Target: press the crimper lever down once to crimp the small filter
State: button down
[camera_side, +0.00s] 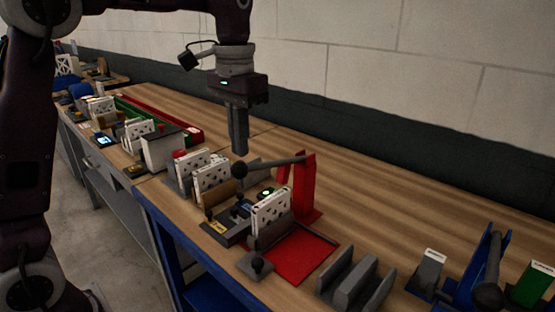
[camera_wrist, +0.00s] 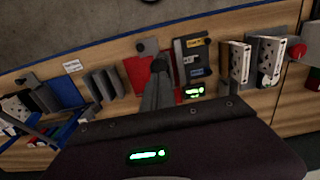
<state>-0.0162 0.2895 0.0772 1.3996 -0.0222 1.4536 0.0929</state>
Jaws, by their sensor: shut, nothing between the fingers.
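The crimper has a red upright post (camera_side: 304,185) and a red base plate (camera_side: 302,254). Its dark lever (camera_side: 275,164) runs from the top of the post to a black ball knob (camera_side: 240,170), raised well above the bench. A white perforated filter (camera_side: 271,213) stands upright by the base plate. My gripper (camera_side: 239,153) is shut and empty, pointing down just above the knob; I cannot tell whether it touches. In the wrist view my gripper (camera_wrist: 158,82) shows beside the red plate (camera_wrist: 138,78), with the knob partly hidden near the fingertips.
A grey slotted rack (camera_side: 355,281) stands to the right of the plate. A dark fixture with a green-lit display (camera_wrist: 194,91) and more filters (camera_side: 209,173) stand to the left. A blue lever device (camera_side: 484,268) is at far right.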

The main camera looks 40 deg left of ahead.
aim_at(240, 169)
jog(key=shift+s+f, duration=0.15)
jog(key=shift+f, duration=2.8)
jog(key=shift+r, duration=5.05)
jog(key=s+d+f+t, duration=0.1)
jog(key=s+f, duration=0.3)
jog(key=s, duration=0.7)
jog(key=s+d+f+t, duration=0.1)
jog(key=s+f+t, duration=0.3)
jog(key=s, duration=0.7)
jog(key=shift+d+t, duration=0.3)
